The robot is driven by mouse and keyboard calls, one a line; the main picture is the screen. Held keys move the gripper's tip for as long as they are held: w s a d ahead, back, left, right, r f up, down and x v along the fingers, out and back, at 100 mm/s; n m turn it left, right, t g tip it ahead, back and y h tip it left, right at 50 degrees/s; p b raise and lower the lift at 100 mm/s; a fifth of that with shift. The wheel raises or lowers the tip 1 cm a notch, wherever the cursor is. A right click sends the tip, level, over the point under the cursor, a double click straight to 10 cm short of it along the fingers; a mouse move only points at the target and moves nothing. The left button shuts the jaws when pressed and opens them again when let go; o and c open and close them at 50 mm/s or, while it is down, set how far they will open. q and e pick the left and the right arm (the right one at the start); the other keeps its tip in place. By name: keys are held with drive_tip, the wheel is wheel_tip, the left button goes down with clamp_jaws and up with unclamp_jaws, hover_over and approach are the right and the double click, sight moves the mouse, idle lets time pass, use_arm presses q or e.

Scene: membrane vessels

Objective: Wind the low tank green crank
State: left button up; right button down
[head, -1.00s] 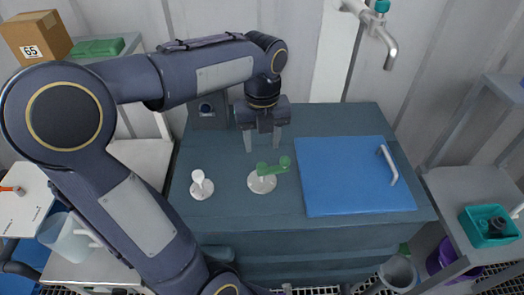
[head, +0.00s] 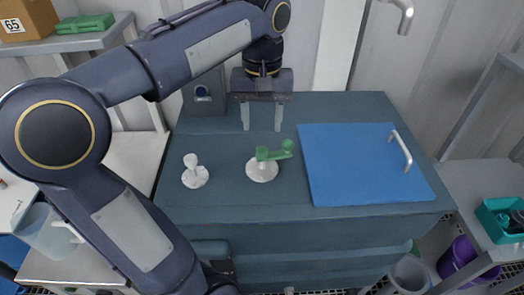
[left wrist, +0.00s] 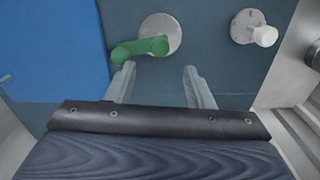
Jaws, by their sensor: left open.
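The green crank (head: 273,151) sits on a round pale disc (head: 262,172) on top of the low dark teal tank (head: 230,208). Its arm points to the right, with a knob at the end. My left gripper (head: 262,128) is open and empty, fingers pointing down, just behind the crank and apart from it in the head view. In the left wrist view the crank (left wrist: 140,48) lies beyond the fingertips (left wrist: 160,72), with its knob end near the left-hand finger. My right gripper is not in view.
A white knob (head: 194,172) on a disc stands left of the crank. A blue lid (head: 365,165) with a pale handle (head: 401,150) covers the tank's right side. A grey box (head: 203,95) stands at the back left. A faucet (head: 403,15) juts from the wall.

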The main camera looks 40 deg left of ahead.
sight(262, 149)
use_arm(q)
drive_tip(key=shift+f+n, duration=0.1)
drive_tip(key=shift+n, duration=0.2)
drive_tip(key=shift+f, duration=0.3)
wheel_tip(262, 149, down, 7)
drive_tip(key=shift+b, duration=0.5)
drive_tip(key=shift+c, duration=0.3)
clamp_jaws()
